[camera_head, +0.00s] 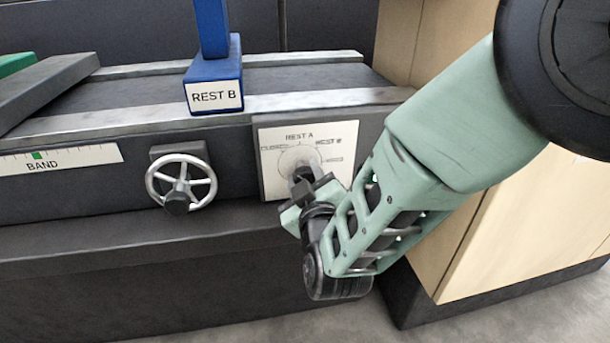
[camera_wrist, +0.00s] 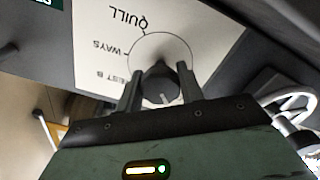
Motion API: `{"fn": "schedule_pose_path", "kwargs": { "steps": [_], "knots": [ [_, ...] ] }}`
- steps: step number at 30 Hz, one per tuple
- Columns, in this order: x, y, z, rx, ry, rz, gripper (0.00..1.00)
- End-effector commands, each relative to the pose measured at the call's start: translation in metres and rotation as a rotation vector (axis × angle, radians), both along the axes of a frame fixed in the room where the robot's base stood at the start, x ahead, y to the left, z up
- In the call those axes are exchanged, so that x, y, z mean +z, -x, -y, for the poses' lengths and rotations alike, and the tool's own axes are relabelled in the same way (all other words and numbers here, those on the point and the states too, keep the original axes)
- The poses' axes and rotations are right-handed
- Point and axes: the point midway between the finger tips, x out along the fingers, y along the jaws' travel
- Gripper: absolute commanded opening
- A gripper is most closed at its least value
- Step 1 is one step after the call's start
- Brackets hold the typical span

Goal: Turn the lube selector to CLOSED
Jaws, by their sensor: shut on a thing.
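The lube selector is a dark round knob (camera_wrist: 161,82) on a white label plate (camera_head: 268,180) on the front of the machine. My gripper (camera_head: 303,185) is at the plate in the head view and hides much of the knob. In the wrist view my gripper (camera_wrist: 159,80) has one finger on each side of the knob and is shut on it. A pale pointer line on the knob points down toward my gripper's body in that view. QUILL, WAYS and REST B read upside down around the dial. REST A shows at the top in the head view; the CLOSED mark is too blurred to read surely.
A spoked handwheel (camera_head: 181,182) stands out left of the plate. A blue block marked REST B (camera_head: 214,85) sits on the rails above. A BAND scale (camera_head: 60,160) is at the far left. A pale wooden cabinet (camera_head: 520,210) stands at the right, behind my arm.

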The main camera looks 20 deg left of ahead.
Motion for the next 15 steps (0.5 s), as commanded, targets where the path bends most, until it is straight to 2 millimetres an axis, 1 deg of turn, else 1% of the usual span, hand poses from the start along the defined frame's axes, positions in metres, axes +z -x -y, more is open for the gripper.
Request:
{"fn": "schedule_pose_path", "kwargs": {
  "steps": [8, 9, 11, 12, 15],
  "knots": [
    [-0.0013, 0.0004, 0.0005, 0.001, 0.005, 0.000, 0.15],
    [-0.0013, 0.0005, 0.0005, 0.001, 0.005, 0.000, 0.40],
    [-0.0013, 0.0005, 0.0005, 0.001, 0.004, -0.001, 0.57],
    [-0.0012, 0.0004, 0.0004, 0.001, 0.004, -0.001, 0.59],
    [-0.0009, 0.0003, 0.0002, 0.000, 0.002, 0.000, 0.59]
  ]
}}
